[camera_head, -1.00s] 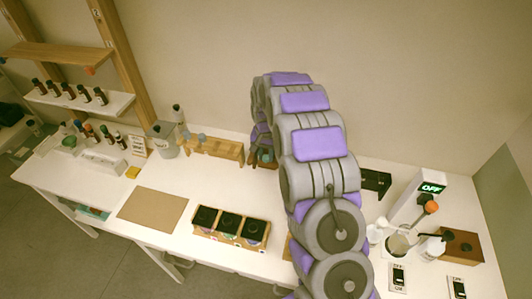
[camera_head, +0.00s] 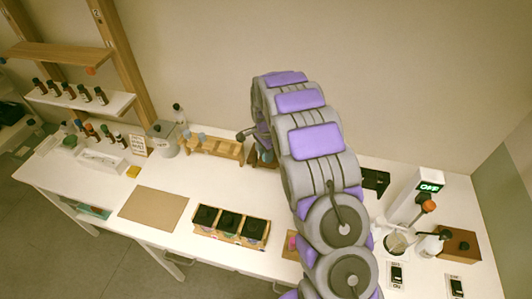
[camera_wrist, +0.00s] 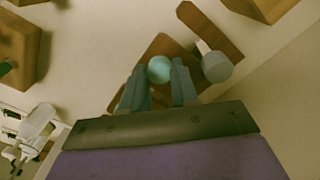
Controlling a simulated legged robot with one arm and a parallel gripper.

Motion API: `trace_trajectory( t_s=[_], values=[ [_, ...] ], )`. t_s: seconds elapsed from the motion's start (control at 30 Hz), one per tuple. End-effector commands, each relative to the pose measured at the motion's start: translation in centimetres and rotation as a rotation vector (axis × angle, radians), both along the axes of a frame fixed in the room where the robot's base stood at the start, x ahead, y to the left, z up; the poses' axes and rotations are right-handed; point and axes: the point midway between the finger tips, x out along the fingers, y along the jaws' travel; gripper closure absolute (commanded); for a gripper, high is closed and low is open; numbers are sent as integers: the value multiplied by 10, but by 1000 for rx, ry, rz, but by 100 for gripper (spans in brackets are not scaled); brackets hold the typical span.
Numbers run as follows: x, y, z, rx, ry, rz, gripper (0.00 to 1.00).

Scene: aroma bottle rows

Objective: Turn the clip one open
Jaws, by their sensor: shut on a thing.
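In the wrist view my gripper (camera_wrist: 159,76) has its two grey fingers closed on a small teal round knob (camera_wrist: 159,67). The knob stands over a brown wooden block (camera_wrist: 162,45). A pale grey-blue round-topped piece (camera_wrist: 217,66) is just right of the fingers, apart from them. I cannot make out the shape of the clip itself, or whether it is open. In the head view my arm hides most of the place where the gripper works, at a small wooden piece (camera_head: 257,158) right of the wooden rack.
A wooden rack (camera_head: 225,148) with grey-blue pegs stands left of the arm. Three dark-topped jars sit in a wooden tray (camera_head: 228,241). A brown mat (camera_head: 153,209) lies at left. A device with a green display (camera_head: 428,187) and glassware stand at right. Bare tabletop lies between mat and rack.

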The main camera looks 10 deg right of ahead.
Motion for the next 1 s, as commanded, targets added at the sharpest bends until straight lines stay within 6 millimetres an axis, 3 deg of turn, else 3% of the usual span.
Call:
trace_trajectory(
  t_s=[0.63, 0.67, 0.9, 1.0],
  values=[
    [2, 1, 1, 1, -6, -52, 100],
    [2, 1, 1, 1, -6, -52, 70],
    [1, 1, 1, 0, -4, -52, 47],
    [1, 0, 1, 0, -3, -52, 46]
  ],
)
